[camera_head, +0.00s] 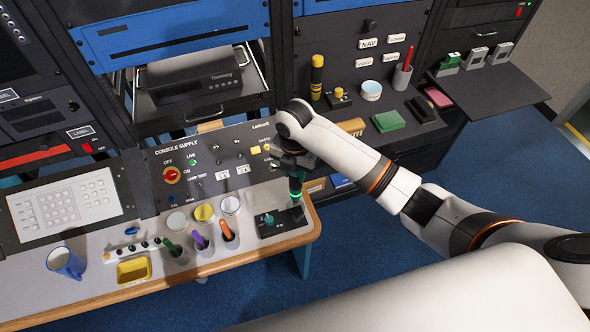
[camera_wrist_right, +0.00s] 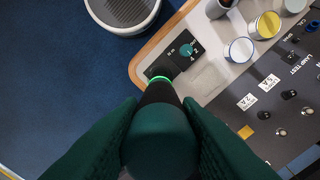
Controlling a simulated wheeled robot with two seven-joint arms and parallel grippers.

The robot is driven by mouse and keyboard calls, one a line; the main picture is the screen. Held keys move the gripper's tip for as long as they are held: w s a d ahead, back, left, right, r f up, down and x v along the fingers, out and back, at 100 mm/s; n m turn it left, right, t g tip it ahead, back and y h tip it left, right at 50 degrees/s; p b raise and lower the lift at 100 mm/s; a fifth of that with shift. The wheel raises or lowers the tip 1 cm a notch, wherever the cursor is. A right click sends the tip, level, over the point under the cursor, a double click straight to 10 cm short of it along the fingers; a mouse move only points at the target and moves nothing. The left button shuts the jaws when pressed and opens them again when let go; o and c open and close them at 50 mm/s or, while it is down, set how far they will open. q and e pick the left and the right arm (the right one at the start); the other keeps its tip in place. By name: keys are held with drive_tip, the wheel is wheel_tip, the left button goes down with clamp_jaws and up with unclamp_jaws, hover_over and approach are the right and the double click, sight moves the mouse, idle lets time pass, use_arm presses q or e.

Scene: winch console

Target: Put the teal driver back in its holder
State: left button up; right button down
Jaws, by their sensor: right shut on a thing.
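My right gripper (camera_head: 294,172) is shut on the teal driver (camera_head: 295,187), which points down with a bright green ring near its lower end. In the right wrist view the driver's dark teal handle (camera_wrist_right: 160,135) is between the two ribbed fingers. A low black block (camera_head: 284,224) with a teal knob and white marks lies below it at the desk's right end. In the wrist view the driver's lower end is in line with the edge of this block (camera_wrist_right: 172,65). I cannot tell whether it touches the block or is above it. My left gripper is not in view.
Green (camera_head: 170,244), purple (camera_head: 199,240) and orange (camera_head: 226,230) handled tools stand in cups left of the block. Several round jars (camera_head: 203,213) stand behind them. The console panel (camera_head: 215,160) rises behind. The desk's wooden edge (camera_head: 262,252) is close in front.

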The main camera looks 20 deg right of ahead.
drive_tip(key=shift+f, duration=0.1)
drive_tip(key=shift+f+b, duration=0.4)
drive_tip(key=shift+f, duration=0.5)
drive_tip(key=shift+p, duration=0.4)
drive_tip(key=shift+f, duration=0.1)
idle(0.5)
drive_tip(key=shift+f+b, duration=0.5)
drive_tip(key=shift+f, duration=0.4)
drive_tip(key=shift+p, duration=0.35)
idle(0.4)
